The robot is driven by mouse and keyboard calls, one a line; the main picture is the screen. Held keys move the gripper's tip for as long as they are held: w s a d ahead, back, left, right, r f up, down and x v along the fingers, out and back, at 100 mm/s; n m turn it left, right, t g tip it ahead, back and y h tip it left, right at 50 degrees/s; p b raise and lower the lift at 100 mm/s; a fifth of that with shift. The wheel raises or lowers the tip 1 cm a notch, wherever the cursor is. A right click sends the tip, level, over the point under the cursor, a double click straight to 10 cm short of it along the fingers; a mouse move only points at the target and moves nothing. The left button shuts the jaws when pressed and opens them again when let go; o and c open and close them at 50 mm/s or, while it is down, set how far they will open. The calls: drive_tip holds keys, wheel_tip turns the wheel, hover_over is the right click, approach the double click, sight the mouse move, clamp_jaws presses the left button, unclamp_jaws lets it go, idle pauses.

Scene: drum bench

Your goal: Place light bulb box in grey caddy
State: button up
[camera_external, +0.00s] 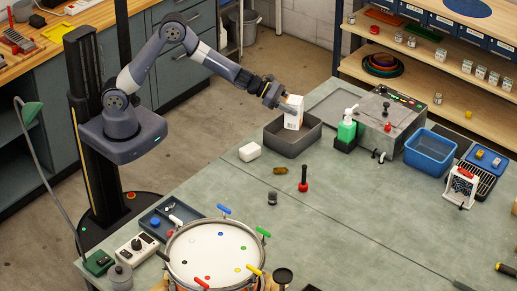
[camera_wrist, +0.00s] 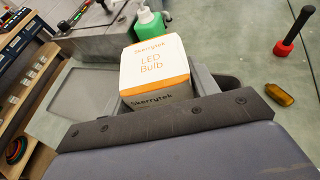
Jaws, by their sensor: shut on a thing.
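The light bulb box (camera_external: 294,113), white with orange bands and the words "LED Bulb", is between the fingers of my gripper (camera_external: 283,106). It stands roughly upright over the grey caddy (camera_external: 293,150), an open dark tray on the bench. Its lower end appears at or just above the caddy's opening; I cannot tell whether it touches the caddy floor. In the wrist view the box (camera_wrist: 155,65) fills the space between the fingers, and its lower part is hidden by the gripper body.
A green pump bottle (camera_external: 347,130) in a dark holder stands right of the caddy. A blue bin (camera_external: 428,153) is farther right.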

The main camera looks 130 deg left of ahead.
sight(290, 118)
drive_tip(key=shift+f, duration=3.15)
drive_tip(key=shift+f, duration=0.2)
drive_tip(key=o, duration=1)
drive_tip(key=shift+r, duration=0.15)
drive_tip(key=shift+r, duration=0.15)
drive_tip(key=shift+s+d, duration=0.15)
drive_tip(key=shift+s, duration=0.2)
drive_tip(key=b+v, duration=0.2)
drive_tip(key=v, duration=0.9)
drive_tip(key=shift+s, duration=0.1)
